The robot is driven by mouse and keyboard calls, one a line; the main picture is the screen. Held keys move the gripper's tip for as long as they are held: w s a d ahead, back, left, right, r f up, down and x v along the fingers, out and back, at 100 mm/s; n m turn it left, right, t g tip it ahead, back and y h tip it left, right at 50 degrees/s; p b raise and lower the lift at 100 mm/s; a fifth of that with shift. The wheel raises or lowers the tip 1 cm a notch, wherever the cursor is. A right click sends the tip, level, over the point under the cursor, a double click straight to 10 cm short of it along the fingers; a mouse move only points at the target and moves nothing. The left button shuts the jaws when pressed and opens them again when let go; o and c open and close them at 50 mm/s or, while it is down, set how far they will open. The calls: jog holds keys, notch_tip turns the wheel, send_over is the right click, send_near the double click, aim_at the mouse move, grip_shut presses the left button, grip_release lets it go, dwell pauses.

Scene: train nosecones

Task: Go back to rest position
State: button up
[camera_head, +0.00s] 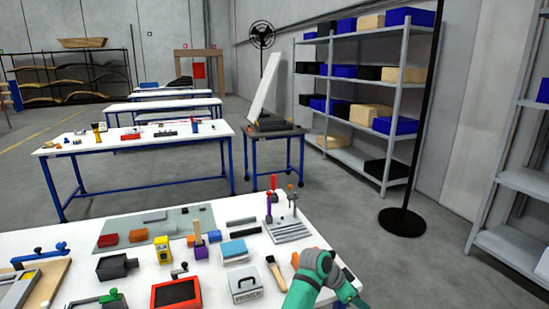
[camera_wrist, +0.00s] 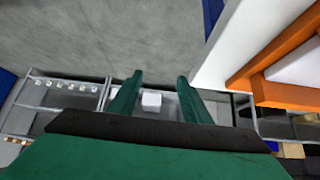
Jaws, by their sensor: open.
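My gripper (camera_wrist: 160,78) shows in the wrist view with its two green fingers apart and nothing between them. Beyond the fingers are grey floor and shelving with a small white box (camera_wrist: 151,99). In the head view my green arm is folded at the lower right, by the right end of the near white table (camera_head: 225,212). The gripper's fingertips cannot be made out there.
The near table holds a white primer box (camera_head: 245,283), a brush (camera_head: 276,272), a red-framed tray (camera_head: 176,292) and a grey tool stand (camera_head: 288,232). Shelves (camera_head: 398,100) and a black pole base (camera_head: 401,222) stand to the right. Floor between them is clear.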

jog(key=s+d+f+n+t+h, duration=0.1)
jog(key=s+d+f+n+t, duration=0.15)
jog(key=s+f, duration=0.3)
jog(key=s+d+f+n+t+h, duration=0.1)
jog(key=s+f+n+t, duration=0.2)
jog(key=f, duration=0.4)
jog(key=s+a+f+n+t+y, duration=0.25)
jog(key=s+a+n, duration=0.2)
jog(key=s, duration=0.35)
jog(key=s+a+f+n+t+y, duration=0.1)
jog(key=s+a+f+n, duration=0.3)
jog(key=s, duration=0.4)
jog(key=s+a+r+n+t+y, duration=0.1)
jog(key=s+a+r+y, duration=0.1)
jog(key=s+a, duration=0.6)
jog(key=s+a+r+n+t+y, duration=0.1)
jog(key=s+a+r+t+y, duration=0.15)
jog(key=s+a, duration=0.6)
jog(key=s+a+r+m+y, duration=0.1)
jog(key=s+a+r, duration=0.4)
jog(key=s+r, duration=0.6)
jog(key=shift+s+t+y, duration=0.3)
jog(key=shift+s+t, duration=0.05)
jog(key=shift+s, duration=0.35)
